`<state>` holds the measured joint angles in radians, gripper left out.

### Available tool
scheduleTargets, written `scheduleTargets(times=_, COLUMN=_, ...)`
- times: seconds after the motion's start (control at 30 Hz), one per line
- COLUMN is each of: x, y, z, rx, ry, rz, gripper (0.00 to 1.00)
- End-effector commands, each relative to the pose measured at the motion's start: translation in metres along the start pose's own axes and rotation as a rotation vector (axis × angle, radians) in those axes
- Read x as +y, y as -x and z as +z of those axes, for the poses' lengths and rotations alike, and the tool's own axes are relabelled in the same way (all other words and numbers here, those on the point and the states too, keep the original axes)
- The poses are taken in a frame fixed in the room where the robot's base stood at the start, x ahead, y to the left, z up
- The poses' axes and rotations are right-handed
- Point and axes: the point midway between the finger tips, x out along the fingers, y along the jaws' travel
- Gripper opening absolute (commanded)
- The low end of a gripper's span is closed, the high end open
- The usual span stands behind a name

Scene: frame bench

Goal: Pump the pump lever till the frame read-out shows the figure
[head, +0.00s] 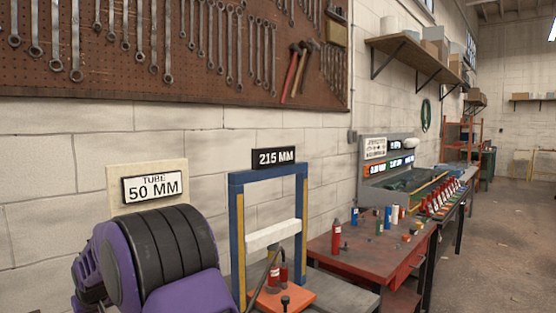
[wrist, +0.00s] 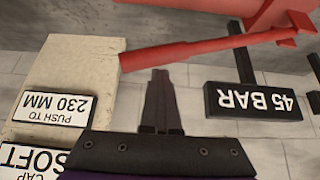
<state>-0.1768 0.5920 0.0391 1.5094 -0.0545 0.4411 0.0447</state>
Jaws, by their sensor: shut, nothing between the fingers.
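The frame read-out (head: 274,158) shows 215 MM in the head view, on top of a blue and yellow frame (head: 237,225) with a white crossbar (head: 272,236). In the wrist view, which is upside down, a plate (wrist: 54,107) reads PUSH TO 230 MM. A red bar, seemingly the pump lever (wrist: 200,46), crosses above my gripper (wrist: 160,73) in the picture. My gripper is shut and empty, its tips just short of the bar; I cannot tell whether they touch. In the head view my purple arm hides the gripper and lever.
A read-out (wrist: 255,101) shows 45 BAR in the wrist view, and a partly cut-off plate (wrist: 30,160) reads SOFT CAP. In the head view a TUBE 50 MM plate (head: 152,187) is behind my arm. A red table (head: 375,250) with small bottles stands to the right.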

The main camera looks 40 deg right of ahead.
Motion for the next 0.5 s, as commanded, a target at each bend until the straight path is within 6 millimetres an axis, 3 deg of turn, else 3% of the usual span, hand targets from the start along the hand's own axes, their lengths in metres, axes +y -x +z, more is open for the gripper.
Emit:
scheduleTargets(times=0.37, x=0.001, y=-0.001, z=0.001, rx=-0.002, ry=-0.001, rz=0.002, gripper=0.00)
scheduleTargets(times=0.5, x=0.001, y=-0.011, z=0.008, rx=-0.003, ry=-0.001, rz=0.001, gripper=0.00)
